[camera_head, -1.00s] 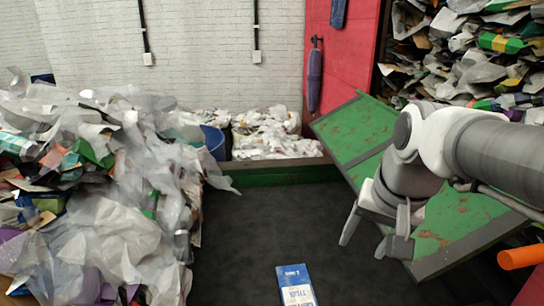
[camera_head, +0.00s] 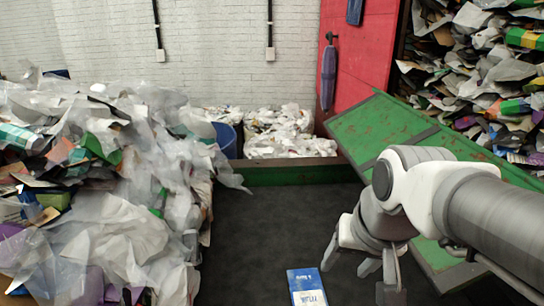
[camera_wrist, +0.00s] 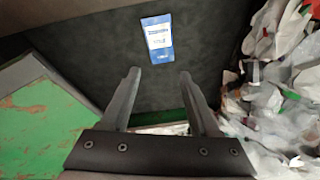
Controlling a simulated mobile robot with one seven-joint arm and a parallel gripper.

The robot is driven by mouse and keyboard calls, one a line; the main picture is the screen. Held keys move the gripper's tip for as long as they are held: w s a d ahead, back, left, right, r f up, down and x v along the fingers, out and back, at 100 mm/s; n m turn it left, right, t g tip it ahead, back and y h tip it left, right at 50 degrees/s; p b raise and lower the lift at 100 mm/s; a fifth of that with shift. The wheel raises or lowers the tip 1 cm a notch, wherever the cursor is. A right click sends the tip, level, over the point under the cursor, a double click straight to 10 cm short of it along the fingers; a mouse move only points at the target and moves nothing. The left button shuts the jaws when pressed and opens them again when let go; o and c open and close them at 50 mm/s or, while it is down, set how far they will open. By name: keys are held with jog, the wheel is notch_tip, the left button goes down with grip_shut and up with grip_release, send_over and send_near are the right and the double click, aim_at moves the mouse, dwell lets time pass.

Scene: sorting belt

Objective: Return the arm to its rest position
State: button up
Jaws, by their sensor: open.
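My gripper (camera_head: 358,272) is open and empty at the right of the head view, above the dark belt (camera_head: 262,235). In the wrist view my gripper (camera_wrist: 160,82) shows two spread fingers with nothing between them. A blue and white carton (camera_head: 306,288) lies on the belt at the bottom of the head view, left of the gripper and apart from it. The carton also shows in the wrist view (camera_wrist: 157,38), beyond the fingertips. My arm comes in from the right edge of the head view.
A large heap of plastic and paper waste (camera_head: 110,190) stands at the left. A green tilted panel (camera_head: 380,130) lies behind my arm. A blue bin (camera_head: 226,140) and white waste (camera_head: 288,132) are at the back. The middle of the belt is clear.

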jog(key=shift+s+r+n+t+h, duration=0.15)
jog(key=shift+s+n, duration=0.25)
jog(key=shift+s, duration=0.4)
jog(key=shift+s+r+n+t+h, duration=0.1)
jog(key=shift+s+n+t, duration=0.25)
jog(key=shift+s, duration=0.45)
jog(key=shift+s+r+n+t+h, duration=0.1)
jog(key=shift+s+n, duration=0.35)
jog(key=shift+s, duration=0.35)
